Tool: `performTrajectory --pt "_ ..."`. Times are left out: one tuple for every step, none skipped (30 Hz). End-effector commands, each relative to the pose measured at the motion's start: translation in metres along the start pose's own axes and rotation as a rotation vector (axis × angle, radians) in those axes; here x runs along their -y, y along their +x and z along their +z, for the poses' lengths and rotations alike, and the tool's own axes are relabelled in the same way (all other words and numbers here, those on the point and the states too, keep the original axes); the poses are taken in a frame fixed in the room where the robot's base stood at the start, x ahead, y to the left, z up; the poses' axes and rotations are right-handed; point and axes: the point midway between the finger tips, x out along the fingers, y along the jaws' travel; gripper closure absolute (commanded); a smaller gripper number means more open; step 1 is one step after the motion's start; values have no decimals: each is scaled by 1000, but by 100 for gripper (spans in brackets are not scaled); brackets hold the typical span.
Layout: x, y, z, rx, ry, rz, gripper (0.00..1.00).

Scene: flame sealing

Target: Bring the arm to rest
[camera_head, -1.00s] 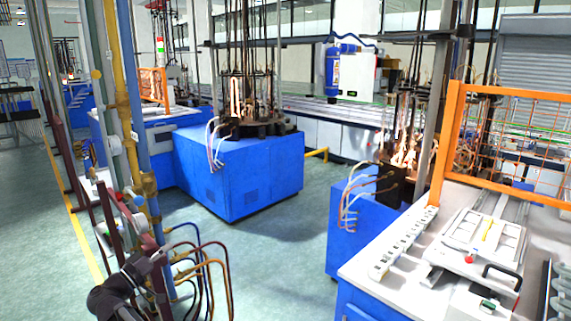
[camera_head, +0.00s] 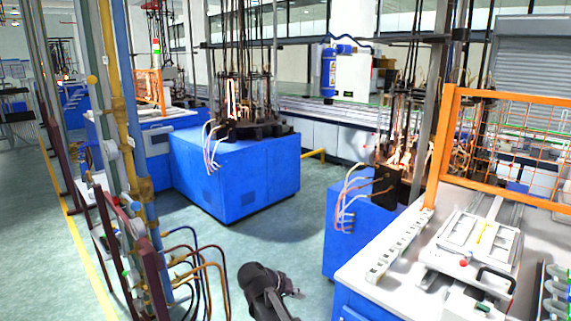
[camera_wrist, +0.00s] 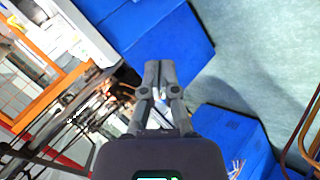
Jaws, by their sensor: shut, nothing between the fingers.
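My gripper (camera_wrist: 159,66) shows in the wrist view, its two grey fingers together with nothing between them. It is in the air, with the blue machine cabinets and the green floor in view beyond it. In the camera_head view, a dark part of my arm stands at the bottom middle, over the floor between the pipe rack and the white workbench. I cannot make out the fingertips there.
The pipe rack with coloured hoses (camera_head: 197,262) stands at the left. The white workbench (camera_head: 375,290) with an orange mesh guard (camera_head: 500,190) stands at the right. Blue machine cabinets (camera_head: 235,180) stand behind. The floor (camera_head: 270,240) between is clear.

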Motion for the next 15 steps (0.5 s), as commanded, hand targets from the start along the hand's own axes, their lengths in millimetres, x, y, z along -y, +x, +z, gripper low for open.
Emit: performTrajectory --pt "-10 11 13 36 -1 -34 100" --pt "-13 17 19 56 -2 -57 100" --pt "-17 24 27 82 -6 -89 100" --pt "-20 30 33 101 -6 -113 100" --pt "-23 35 38 119 -8 -137 100" --pt "-26 41 46 142 -9 -171 100" --pt "-29 45 52 159 -9 -196 100" --pt "-32 49 58 175 -10 -221 100" --pt "-35 54 66 195 -9 -256 100" --pt "-38 58 72 210 -9 -282 100" --pt "-40 61 78 224 -7 -309 100" --pt "-43 64 86 241 -6 -345 100" --pt "-45 67 92 253 -3 -371 100" --pt "-48 70 97 264 -3 -399 100" --pt "-50 72 105 279 2 -435 100"
